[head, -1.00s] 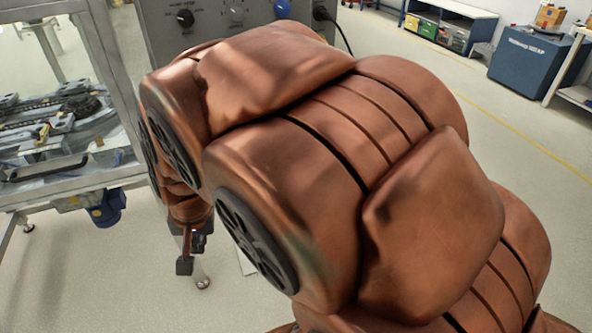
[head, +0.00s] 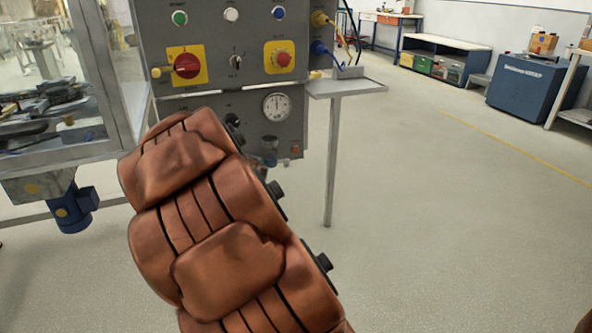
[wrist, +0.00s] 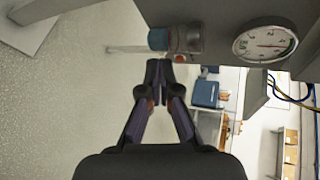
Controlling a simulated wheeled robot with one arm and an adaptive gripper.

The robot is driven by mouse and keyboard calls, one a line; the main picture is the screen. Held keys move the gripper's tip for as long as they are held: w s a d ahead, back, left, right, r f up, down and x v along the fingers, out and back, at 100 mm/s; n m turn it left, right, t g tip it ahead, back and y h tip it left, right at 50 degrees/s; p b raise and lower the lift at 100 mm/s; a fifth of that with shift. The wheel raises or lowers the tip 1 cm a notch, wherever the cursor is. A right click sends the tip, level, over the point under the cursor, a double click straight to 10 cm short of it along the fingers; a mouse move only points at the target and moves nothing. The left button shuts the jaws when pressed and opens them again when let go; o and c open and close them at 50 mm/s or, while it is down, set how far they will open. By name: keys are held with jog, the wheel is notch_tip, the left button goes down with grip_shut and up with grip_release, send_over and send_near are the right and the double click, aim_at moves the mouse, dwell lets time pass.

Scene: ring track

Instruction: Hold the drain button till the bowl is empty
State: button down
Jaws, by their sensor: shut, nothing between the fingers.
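A small fitting with a blue, see-through-looking part (head: 270,158) hangs under the dial gauge (head: 275,107) on the grey control panel (head: 222,25). I take this fitting for the bowl. In the wrist view it shows as a blue part (wrist: 158,40) beside a grey body, with a small red spot (wrist: 180,59) near it. I cannot tell which part is the drain button or what the level is. My gripper (wrist: 158,66) is shut and empty, its tips close to the fitting; contact is unclear. The arm hides the gripper in the head view.
The panel carries a red rotary switch (head: 187,66), a red mushroom button (head: 284,59) and several small buttons. A small shelf on a post (head: 346,87) stands right of it. A glazed machine frame (head: 75,155) is at left.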

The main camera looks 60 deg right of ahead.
aim_at(296, 150)
jog(key=s+d+f+m+g+h+b, duration=0.1)
jog(key=s+d+f+m+h+b, duration=0.2)
jog(key=d, duration=0.4)
jog(key=s+d+f+m+g+h+b, duration=0.2)
jog(key=s+d+f+m+h+b, duration=0.1)
jog(key=d+m+b, duration=0.4)
jog(key=shift+s+d+m+g+h, duration=0.3)
jog(key=shift+s+h, duration=0.4)
jog(key=shift+s, duration=0.55)
jog(key=shift+w, duration=0.1)
jog(key=shift+w+d+f+p, duration=0.1)
jog(key=shift+w+d+p, duration=0.65)
jog(key=shift+w+p, duration=0.4)
jog(key=shift+w+d+r+p, duration=0.1)
jog(key=shift+w+d+p, duration=0.7)
jog(key=shift+w+p, duration=0.35)
jog(key=shift+w+d+f+p, duration=0.1)
jog(key=shift+w+d+p, duration=0.65)
jog(key=shift+w+p, duration=0.4)
